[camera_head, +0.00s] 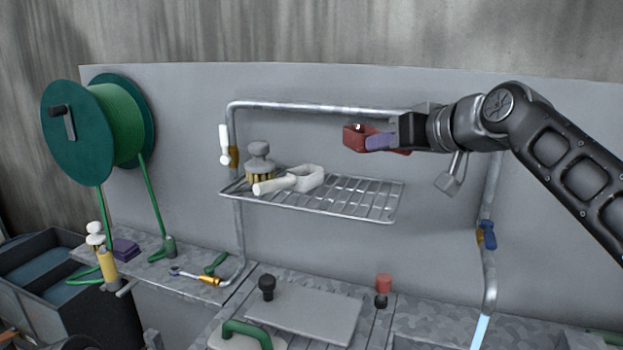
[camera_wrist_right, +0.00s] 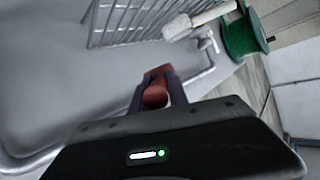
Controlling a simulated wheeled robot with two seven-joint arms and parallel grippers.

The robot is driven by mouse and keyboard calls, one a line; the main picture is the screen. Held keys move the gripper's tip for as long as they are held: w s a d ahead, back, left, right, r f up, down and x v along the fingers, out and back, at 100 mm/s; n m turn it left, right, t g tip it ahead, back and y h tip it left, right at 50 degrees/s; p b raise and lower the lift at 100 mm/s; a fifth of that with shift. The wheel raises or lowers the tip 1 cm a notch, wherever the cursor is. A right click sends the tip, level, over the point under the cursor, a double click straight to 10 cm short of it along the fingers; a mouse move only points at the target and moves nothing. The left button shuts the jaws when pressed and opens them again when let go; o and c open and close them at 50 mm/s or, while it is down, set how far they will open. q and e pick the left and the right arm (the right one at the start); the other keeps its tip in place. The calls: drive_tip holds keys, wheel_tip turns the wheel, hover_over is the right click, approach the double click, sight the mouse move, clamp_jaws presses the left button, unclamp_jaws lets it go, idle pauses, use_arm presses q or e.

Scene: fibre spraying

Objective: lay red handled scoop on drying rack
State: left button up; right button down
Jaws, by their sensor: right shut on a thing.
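The drying rack (camera_head: 350,208) is a wire shelf fixed to a pipe frame; its bars also show in the wrist view (camera_wrist_right: 128,22). My right gripper (camera_head: 380,142) reaches in from the right, above the right part of the rack and apart from it. It is shut on a red piece, which I take as the red handled scoop (camera_head: 354,137). In the wrist view my right fingers (camera_wrist_right: 158,88) close around the scoop's red part (camera_wrist_right: 155,94). Its other parts are hidden or hard to tell. My left gripper is not in view.
A white scoop with a cream handle (camera_head: 305,178) and a grey-topped brush (camera_head: 260,158) occupy the rack's left part. The rack's right part is bare. The pipe (camera_head: 320,107) runs above the rack. A green reel (camera_head: 118,120) stands left. A grey piece (camera_head: 450,182) shows below my right wrist.

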drive_tip(key=shift+w, duration=0.25)
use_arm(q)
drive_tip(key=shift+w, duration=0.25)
use_arm(e)
drive_tip(key=shift+s, duration=0.1)
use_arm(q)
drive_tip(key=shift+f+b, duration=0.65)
use_arm(e)
hover_over(380, 211)
drive_tip(key=shift+f, duration=3.05)
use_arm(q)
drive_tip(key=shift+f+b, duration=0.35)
use_arm(e)
drive_tip(key=shift+f, duration=1.9)
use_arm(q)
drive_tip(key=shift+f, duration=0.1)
